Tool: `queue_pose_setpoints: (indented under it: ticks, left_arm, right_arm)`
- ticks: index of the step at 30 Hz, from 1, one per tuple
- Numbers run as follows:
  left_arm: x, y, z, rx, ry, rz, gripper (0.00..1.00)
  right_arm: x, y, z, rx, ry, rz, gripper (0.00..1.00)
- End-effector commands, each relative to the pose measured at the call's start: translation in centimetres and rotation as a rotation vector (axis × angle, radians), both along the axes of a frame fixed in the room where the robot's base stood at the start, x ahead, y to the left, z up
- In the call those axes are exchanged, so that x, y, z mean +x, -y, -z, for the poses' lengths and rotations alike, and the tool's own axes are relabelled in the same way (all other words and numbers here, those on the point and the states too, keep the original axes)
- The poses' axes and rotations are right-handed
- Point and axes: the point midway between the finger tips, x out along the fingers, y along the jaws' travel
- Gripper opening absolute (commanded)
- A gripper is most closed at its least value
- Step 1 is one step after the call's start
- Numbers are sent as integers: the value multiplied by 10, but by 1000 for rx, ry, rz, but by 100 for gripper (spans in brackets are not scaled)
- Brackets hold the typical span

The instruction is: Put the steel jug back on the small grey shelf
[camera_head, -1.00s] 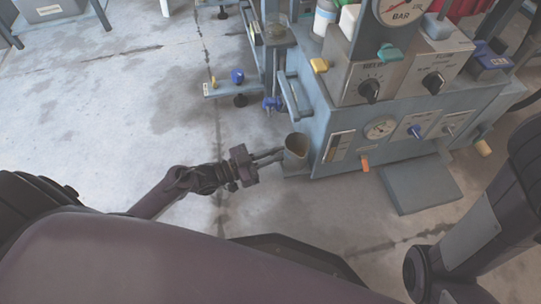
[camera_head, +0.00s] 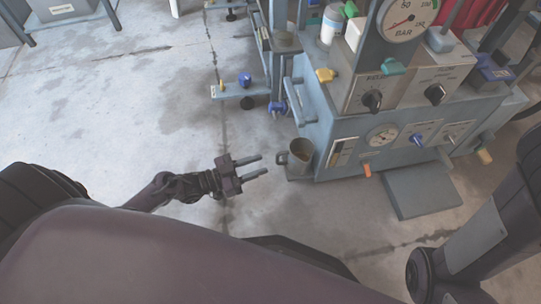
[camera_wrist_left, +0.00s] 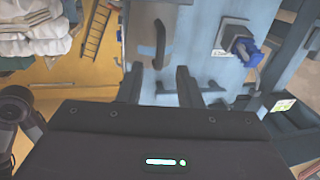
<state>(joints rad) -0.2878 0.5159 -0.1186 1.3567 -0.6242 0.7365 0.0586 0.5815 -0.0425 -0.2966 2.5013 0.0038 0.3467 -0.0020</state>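The steel jug (camera_head: 300,153) stands upright at the left front corner of the press, its open top facing up and its handle towards my left gripper. Under it a small grey shelf (camera_head: 298,177) shows as a narrow edge; the jug appears to rest on it. My left gripper (camera_head: 262,165) is open and empty, a short gap to the left of the jug. In the left wrist view its two fingers (camera_wrist_left: 160,87) are apart, with a curved handle ahead that I cannot surely assign. My right gripper is out of view.
The blue-grey press body (camera_head: 350,130) with knobs and gauges stands right of the jug. A grey floor plate (camera_head: 422,190) lies before it. A side bracket with a blue knob (camera_head: 245,80) is farther back. The floor left of my gripper is clear.

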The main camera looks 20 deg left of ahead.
Motion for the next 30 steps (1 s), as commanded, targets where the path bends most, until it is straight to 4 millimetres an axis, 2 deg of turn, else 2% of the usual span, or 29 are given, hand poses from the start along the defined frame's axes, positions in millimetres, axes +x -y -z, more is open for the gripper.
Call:
queue_pose_setpoints:
  ticks: [1,3,9,30]
  left_arm:
    - [-9,-8,-3,3,-4,0,32]
    - [-18,-18,-2,2,-4,0,32]
    - [-36,-37,-1,1,-1,0,32]
    - [-41,-41,0,-1,1,0,32]
  right_arm:
    - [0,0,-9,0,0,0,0]
    - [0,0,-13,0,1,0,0]
    - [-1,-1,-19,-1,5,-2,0]
    - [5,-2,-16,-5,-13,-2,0]
